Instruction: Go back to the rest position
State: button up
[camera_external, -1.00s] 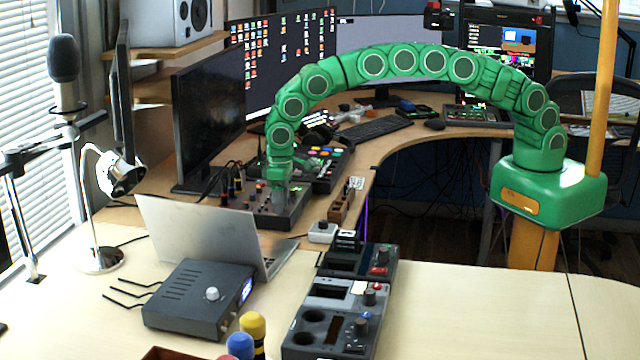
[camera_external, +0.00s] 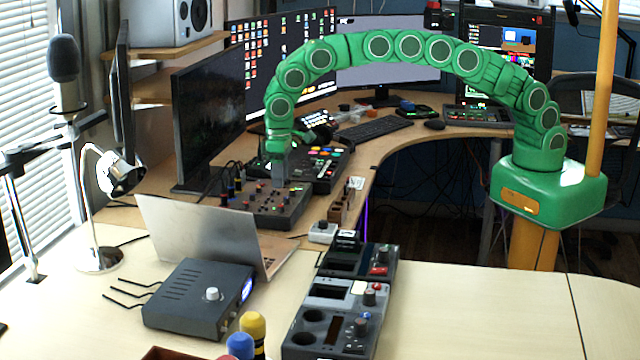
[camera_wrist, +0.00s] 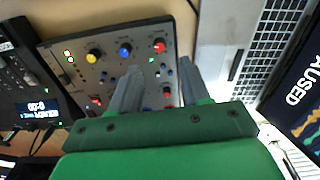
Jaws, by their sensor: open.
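My green segmented arm arches from its base on the right over to the desk on the left. My gripper (camera_external: 281,168) points down just above the grey control panel with knobs (camera_external: 268,205). In the wrist view my gripper (camera_wrist: 158,72) shows two grey fingers spread apart with nothing between them. Beyond the fingers lies the same panel (camera_wrist: 112,62), with yellow, blue and red knobs and small lit green buttons. From these views I cannot tell the exact gap between fingertips and panel.
An open silver laptop (camera_external: 205,232) stands in front of the panel; its keyboard (camera_wrist: 270,40) shows in the wrist view. A black mixer with coloured buttons (camera_external: 322,165) is close behind. A dark monitor (camera_external: 208,115) stands left. The front right tabletop (camera_external: 480,310) is clear.

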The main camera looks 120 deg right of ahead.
jog(key=s+a+r+n+y, duration=0.1)
jog(key=s+a+r+n, duration=0.4)
jog(key=s+a+r, duration=1.6)
jog(key=s+a+n+g, duration=0.1)
jog(key=s+a, duration=0.2)
jog(key=s, duration=1.5)
jog(key=s+a+f+n+h, duration=0.1)
jog(key=s+a, duration=0.3)
jog(key=s, duration=1.4)
jog(key=shift+s+n+g, duration=0.3)
jog(key=shift+n+g, duration=0.1)
jog(key=shift+n, duration=0.4)
jog(key=shift+o, duration=0.8)
jog(key=shift+f, duration=0.1)
